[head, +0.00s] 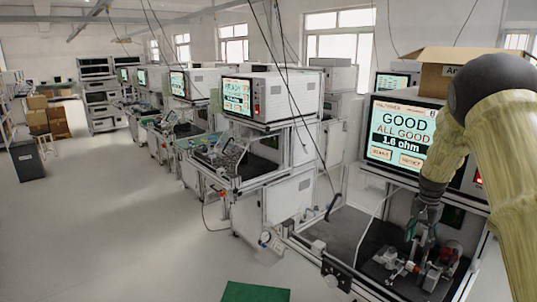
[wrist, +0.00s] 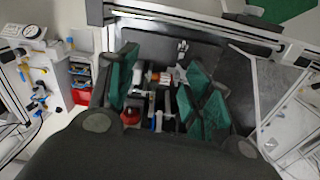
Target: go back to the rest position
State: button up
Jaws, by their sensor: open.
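My arm (head: 465,130) reaches down from the right in the head view, in front of the nearest test station. My gripper (head: 421,236) hangs low inside that station, above the test fixture (head: 428,271). In the wrist view my gripper (wrist: 163,88) shows its green fingers spread apart, open and empty. Between and beyond them lies the fixture (wrist: 160,98) with metal, orange and red parts. I cannot tell from the clutter whether a stator sits in it. The station screen (head: 400,134) reads GOOD, ALL GOOD, 1.6 ohm.
The station's frame and dark work surface (head: 345,235) surround my gripper. A cardboard box (head: 432,77) stands on top of the station. More stations (head: 245,130) run back to the left, one reading READY. A green mat (head: 255,292) lies on the floor. The floor at left is open.

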jog(key=s+a+f+n+b, duration=0.2)
jog(key=s+a+f, duration=0.2)
jog(key=s+f, duration=0.55)
jog(key=s+a+f+n+h+b, duration=0.15)
jog(key=s+a+f, duration=0.3)
jog(key=f, duration=0.95)
jog(key=s+a+f+n+b, duration=0.2)
jog(key=s+a+f+b, duration=0.15)
jog(key=s+f, duration=0.65)
jog(key=s+a+f+n+b, duration=0.1)
jog(key=s+a+f, duration=0.3)
jog(key=s, duration=0.5)
jog(key=s+a+f+n+y+b, duration=0.1)
jog(key=s+a+f, duration=0.3)
jog(key=s, duration=0.5)
jog(key=s+a+f+n+b, duration=0.2)
jog(key=s+a+f+n, duration=0.1)
jog(key=s+a+f, duration=0.2)
jog(key=s+a, duration=0.2)
jog(key=s, duration=0.2)
jog(key=shift+s+a+y+b, duration=0.2)
jog(key=shift+s+y+b, duration=0.1)
jog(key=shift+y+b, duration=0.05)
